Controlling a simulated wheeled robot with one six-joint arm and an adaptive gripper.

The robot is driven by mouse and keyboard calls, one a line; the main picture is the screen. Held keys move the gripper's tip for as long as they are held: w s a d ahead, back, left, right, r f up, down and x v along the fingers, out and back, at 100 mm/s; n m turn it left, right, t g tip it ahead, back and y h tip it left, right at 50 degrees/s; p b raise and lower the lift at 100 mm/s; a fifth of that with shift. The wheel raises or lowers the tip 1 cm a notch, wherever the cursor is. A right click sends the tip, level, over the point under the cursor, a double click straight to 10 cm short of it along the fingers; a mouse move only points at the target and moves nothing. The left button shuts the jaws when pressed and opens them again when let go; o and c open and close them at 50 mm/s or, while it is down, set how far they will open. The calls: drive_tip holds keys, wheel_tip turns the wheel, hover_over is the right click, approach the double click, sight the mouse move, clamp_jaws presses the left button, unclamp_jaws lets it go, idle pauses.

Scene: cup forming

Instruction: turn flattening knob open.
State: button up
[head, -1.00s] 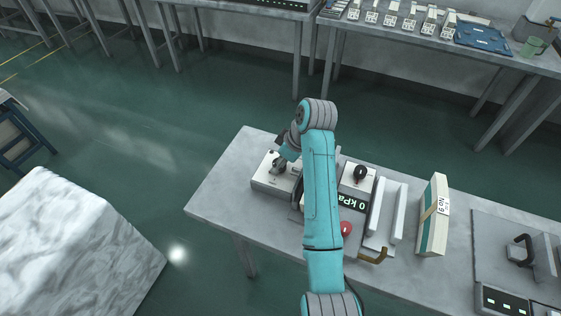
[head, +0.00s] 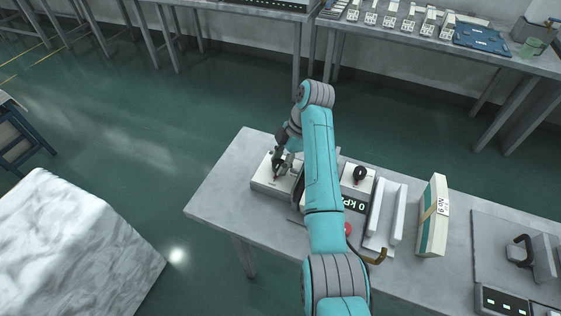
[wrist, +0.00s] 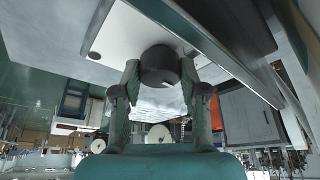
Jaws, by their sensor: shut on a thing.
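The dark round knob (wrist: 159,60) stands out from the white face of a control box (wrist: 128,32) in the wrist view. My gripper (wrist: 160,78) is shut on it, one finger on each side. In the head view my gripper (head: 281,166) is at the left white box (head: 262,186), near the table's back left. The knob is mostly hidden there by the fingers, with a small red mark at its front. I cannot tell its turn angle.
Right of my arm are a second black knob (head: 360,173), a kPa display (head: 354,204) and a red button (head: 347,229). A white-and-green box labelled No 9 (head: 434,216) stands further right. The table's left end (head: 222,193) is clear.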

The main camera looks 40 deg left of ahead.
drive_tip(key=shift+n, duration=0.4)
drive_tip(key=o, duration=1.1)
drive_tip(key=shift+f, duration=0.1)
drive_tip(key=shift+o, duration=0.2)
